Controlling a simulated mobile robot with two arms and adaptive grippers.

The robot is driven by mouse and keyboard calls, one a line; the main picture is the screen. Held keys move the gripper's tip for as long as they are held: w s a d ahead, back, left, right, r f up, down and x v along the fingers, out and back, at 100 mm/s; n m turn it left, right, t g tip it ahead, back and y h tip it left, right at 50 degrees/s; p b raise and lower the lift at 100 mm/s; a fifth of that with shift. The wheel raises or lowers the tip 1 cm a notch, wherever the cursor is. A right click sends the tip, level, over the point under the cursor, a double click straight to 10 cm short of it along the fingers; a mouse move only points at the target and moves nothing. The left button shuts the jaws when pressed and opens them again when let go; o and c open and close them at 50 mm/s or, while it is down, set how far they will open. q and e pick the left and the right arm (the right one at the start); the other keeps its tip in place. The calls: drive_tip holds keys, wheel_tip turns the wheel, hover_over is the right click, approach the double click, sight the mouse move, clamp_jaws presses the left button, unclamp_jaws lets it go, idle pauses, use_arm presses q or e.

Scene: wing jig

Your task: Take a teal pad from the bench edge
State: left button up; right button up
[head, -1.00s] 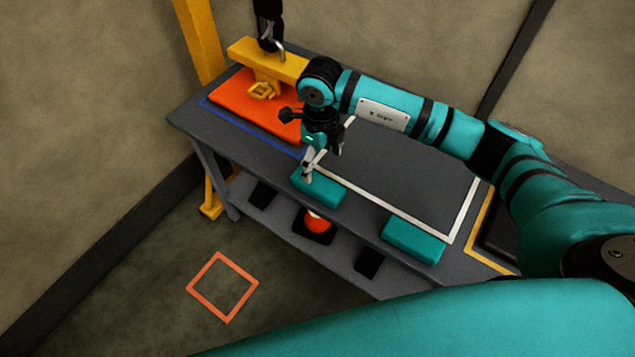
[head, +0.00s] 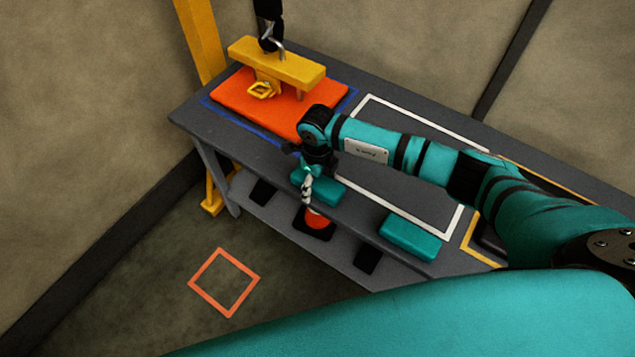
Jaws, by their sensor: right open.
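Two teal pads lie along the bench's front edge. The nearer-to-centre teal pad (head: 328,191) is partly covered by my right gripper (head: 307,195). The other teal pad (head: 410,238) lies farther right and is uncovered. My right gripper points down at the left part of the first pad, with its fingertips in front of the bench edge in the picture. It is open; the fingers overlap each other from this angle. I cannot tell whether they touch the pad. My left gripper is out of view.
An orange slab (head: 240,100) with a yellow lifting block (head: 290,66) and a hook (head: 272,42) sits at the bench's far left. A lower shelf (head: 340,252) holds a red-orange object (head: 315,219) and dark pads. A white outline (head: 400,108) marks clear bench top.

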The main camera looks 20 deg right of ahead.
drive_tip(key=shift+c, duration=0.4)
drive_tip(key=c, duration=1.2)
drive_tip(key=shift+o, duration=0.2)
drive_tip(key=shift+r, duration=0.15)
